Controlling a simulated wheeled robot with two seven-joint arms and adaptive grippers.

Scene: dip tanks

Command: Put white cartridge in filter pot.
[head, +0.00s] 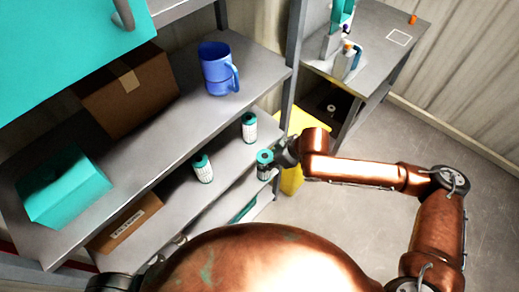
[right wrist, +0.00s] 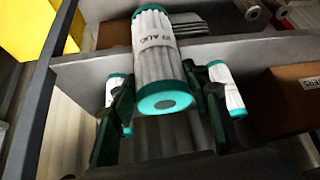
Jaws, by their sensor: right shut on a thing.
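My right gripper (head: 279,158) is shut on a white pleated cartridge (head: 265,170) with teal end caps, at the front edge of the lower shelf in the head view. In the right wrist view the held cartridge (right wrist: 155,48) lies between the fingers of the gripper (right wrist: 160,95), its teal end facing the camera and dark print on its side. Two similar cartridges stand on the lower shelf (head: 225,150): one behind (head: 249,128), one to the left (head: 203,169). I cannot make out a filter pot for certain. My left gripper is not in view.
A blue jug (head: 216,68) stands on the shelf above, with a cardboard box (head: 125,90) and a teal box (head: 62,188) to its left. A grey post (head: 290,80) and a yellow object (head: 292,178) are close to my right gripper. A bench (head: 385,40) holds bottles at upper right.

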